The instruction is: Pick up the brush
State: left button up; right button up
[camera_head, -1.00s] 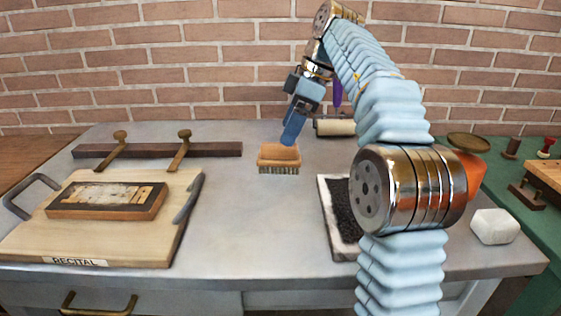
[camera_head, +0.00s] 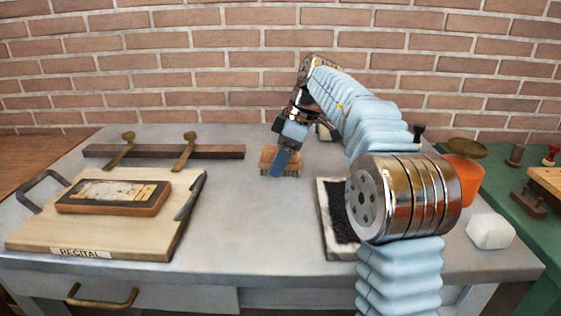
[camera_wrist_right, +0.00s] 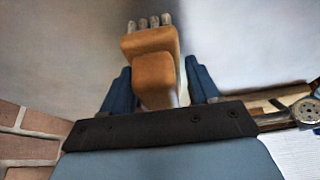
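In the right wrist view the brush (camera_wrist_right: 153,72) lies between the two blue fingers of my right gripper (camera_wrist_right: 158,75). The fingers are apart, with a gap visible on the right side; contact on the left side is unclear. My left gripper is not in view.
A wooden board (camera_head: 120,237) with a framed block (camera_head: 112,197) lies at the left. A dark bar (camera_head: 222,152) with two brass-coloured handles lies behind it. A tray with black contents (camera_head: 329,228) and a white lump (camera_head: 490,231) are at the right. The table's middle is clear.

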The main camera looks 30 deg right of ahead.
aim_at(277, 148)
jog(key=c, duration=0.7)
jog(key=shift+c, duration=0.2)
jog(key=shift+r, duration=0.5)
jog(key=r, duration=0.3)
jog(key=shift+s+a, duration=0.25)
jog(key=s+a+r+b, duration=0.4)
jog(key=s+a+r, duration=0.3)
jog(key=s+r, duration=0.2)
jog(key=shift+s+a, duration=0.3)
jog(key=shift+s, duration=0.7)
